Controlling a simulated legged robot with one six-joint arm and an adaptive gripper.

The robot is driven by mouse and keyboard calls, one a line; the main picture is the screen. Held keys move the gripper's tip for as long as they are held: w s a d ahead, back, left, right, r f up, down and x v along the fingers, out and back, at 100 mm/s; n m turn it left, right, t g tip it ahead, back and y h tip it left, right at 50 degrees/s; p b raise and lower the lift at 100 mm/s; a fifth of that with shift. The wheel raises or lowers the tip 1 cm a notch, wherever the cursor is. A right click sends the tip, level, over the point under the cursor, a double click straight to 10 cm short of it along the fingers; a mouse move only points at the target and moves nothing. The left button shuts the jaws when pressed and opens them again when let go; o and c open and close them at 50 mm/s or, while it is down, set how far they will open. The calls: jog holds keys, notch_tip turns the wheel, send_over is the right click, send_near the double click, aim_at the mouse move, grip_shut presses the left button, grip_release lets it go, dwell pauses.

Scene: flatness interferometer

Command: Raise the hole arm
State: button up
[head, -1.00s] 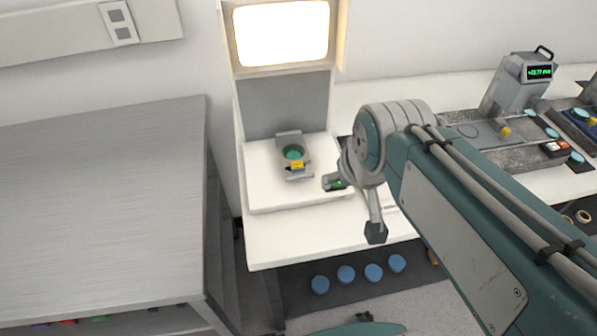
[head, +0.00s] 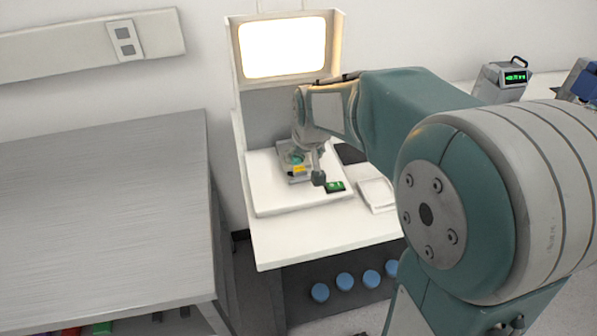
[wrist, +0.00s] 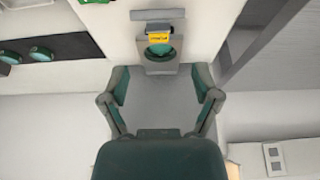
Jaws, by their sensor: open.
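The interferometer's white base plate (head: 265,200) stands on a white table below a bright screen. On it is a small grey fixture with a round teal part (wrist: 160,49) and a yellow-labelled piece (wrist: 159,37), which also shows in the head view (head: 298,170). Which piece is the hole arm I cannot tell for sure; the yellow label sits on the likeliest one. My gripper (wrist: 161,75) is open and empty. Its fingers point at the fixture from behind, one on each side in the wrist view, with the labelled piece beyond the fingertips. In the head view my wrist hides the fixture's upper part.
The lit screen (head: 283,47) stands close behind my wrist. A grey bench (head: 100,210) stands left. Blue round knobs (head: 345,281) are below the table's front.

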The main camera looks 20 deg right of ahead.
aim_at(301, 172)
jog(key=x, duration=0.9)
jog(key=shift+d, duration=0.1)
jog(key=shift+s, duration=0.1)
grip_shut()
